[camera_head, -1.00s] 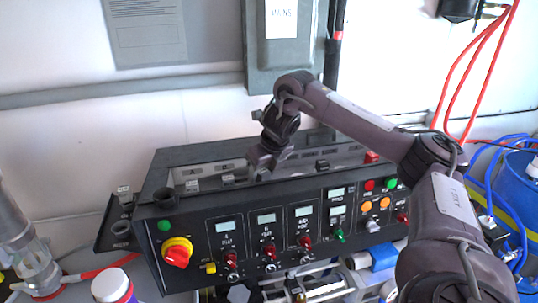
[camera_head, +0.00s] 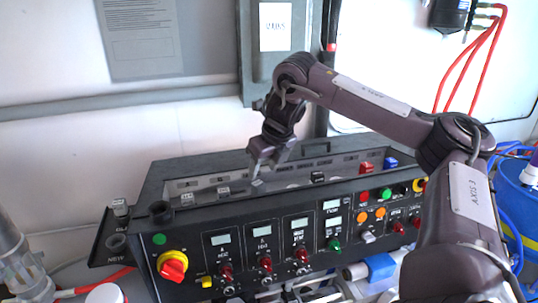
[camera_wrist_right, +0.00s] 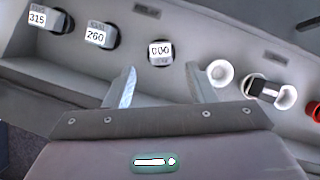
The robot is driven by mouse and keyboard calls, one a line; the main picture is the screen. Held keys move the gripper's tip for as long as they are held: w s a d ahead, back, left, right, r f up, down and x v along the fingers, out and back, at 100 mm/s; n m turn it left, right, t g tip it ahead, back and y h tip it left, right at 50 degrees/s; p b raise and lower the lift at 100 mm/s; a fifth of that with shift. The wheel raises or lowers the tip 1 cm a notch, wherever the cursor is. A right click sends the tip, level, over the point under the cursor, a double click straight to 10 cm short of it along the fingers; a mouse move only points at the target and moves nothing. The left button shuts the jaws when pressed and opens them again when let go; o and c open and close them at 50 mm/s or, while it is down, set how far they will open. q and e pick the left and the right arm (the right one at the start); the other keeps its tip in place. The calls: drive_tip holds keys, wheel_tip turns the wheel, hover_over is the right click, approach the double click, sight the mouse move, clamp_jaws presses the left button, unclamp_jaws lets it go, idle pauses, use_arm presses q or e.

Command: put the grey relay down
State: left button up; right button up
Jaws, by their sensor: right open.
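A small grey relay with a white label reading 000 (camera_wrist_right: 160,53) sits in the recessed top of the black console. In the head view it (camera_head: 257,183) shows just below my right gripper (camera_head: 264,170). In the wrist view, my right gripper's fingers (camera_wrist_right: 163,80) are spread apart, with nothing between them. The relay lies just beyond the fingertips and midway between them, apart from both. Its lower part is hidden in its socket. My left gripper is not in view.
Relays marked 260 (camera_wrist_right: 99,35) and 315 (camera_wrist_right: 45,18) stand to its left. A pale round socket (camera_wrist_right: 220,73) and a black-and-white part (camera_wrist_right: 264,89) lie to its right. The console (camera_head: 240,215) has a raised front edge. A side bracket (camera_head: 103,250) holds another relay (camera_head: 120,207).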

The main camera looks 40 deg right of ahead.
drive_tip(key=v, duration=0.4)
drive_tip(key=shift+r, duration=0.15)
idle(0.9)
